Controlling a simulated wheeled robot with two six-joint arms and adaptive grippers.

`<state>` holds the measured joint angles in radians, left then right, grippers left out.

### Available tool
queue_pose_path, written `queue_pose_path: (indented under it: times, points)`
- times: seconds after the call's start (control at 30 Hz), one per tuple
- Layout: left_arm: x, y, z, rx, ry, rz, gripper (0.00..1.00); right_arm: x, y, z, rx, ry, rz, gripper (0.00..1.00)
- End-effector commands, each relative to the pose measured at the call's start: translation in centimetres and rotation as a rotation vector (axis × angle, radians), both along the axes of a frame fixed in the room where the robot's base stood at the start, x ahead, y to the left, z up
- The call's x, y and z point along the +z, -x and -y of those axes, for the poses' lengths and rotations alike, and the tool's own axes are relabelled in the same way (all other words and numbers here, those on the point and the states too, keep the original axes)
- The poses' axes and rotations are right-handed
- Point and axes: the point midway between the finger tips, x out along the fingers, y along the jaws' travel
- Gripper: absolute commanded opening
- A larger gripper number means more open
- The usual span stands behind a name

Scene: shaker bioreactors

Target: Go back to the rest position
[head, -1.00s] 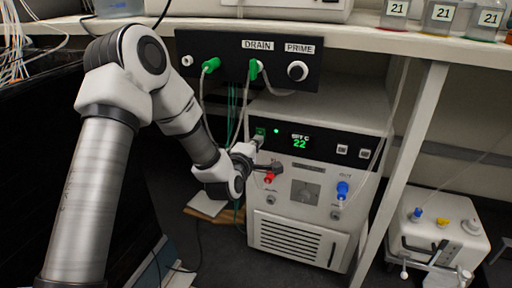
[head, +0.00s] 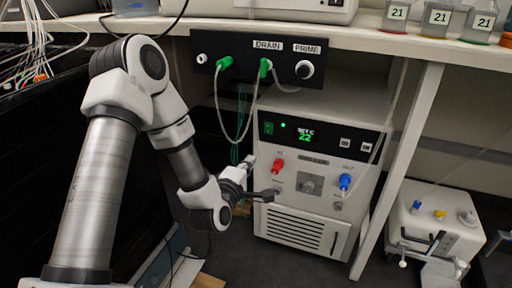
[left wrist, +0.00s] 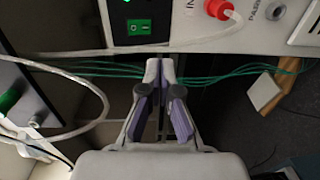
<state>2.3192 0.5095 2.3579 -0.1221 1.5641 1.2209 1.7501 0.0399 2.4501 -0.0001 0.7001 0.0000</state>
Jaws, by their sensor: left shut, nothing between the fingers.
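My left gripper (head: 262,194) is shut and empty. In the head view it is in front of the left side of the white chiller unit (head: 352,222), below the red fitting (head: 278,167). In the left wrist view its two purple-padded fingers (left wrist: 161,100) come together, with green tubes (left wrist: 215,77) behind them. The red fitting also shows in the left wrist view (left wrist: 216,9), beyond the fingertips to the right. My right gripper is not in view.
A panel marked DRAIN and PRIME (head: 235,60) hangs under the white bench top (head: 370,40), with tubes looping down. A bench leg (head: 402,165) stands right of the chiller. A smaller white unit (head: 410,225) is on the floor at right. A dark surface (head: 35,180) lies at left.

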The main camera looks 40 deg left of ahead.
Motion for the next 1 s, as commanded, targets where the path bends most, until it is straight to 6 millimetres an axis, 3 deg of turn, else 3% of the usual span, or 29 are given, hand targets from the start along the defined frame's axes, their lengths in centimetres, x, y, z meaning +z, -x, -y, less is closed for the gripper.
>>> queue_pose_path:
  times: [0.17, 0.73, 0.87, 1.0]
  points:
    - [-0.2, 1.4, 0.3, 0.001, 0.0, 0.0, 0.0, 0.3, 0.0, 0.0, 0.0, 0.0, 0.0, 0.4]
    - [-0.7, 1.6, 0.4, 0.0, 0.0, -0.011, 0.0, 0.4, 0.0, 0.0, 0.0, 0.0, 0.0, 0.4]
    - [-4.9, 2.6, 2.3, -0.053, -0.041, -0.126, 0.0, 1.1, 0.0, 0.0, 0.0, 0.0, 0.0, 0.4]
    - [-14.2, 6.7, 7.2, -0.211, -0.155, -0.434, 0.0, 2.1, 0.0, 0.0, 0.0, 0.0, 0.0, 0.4]
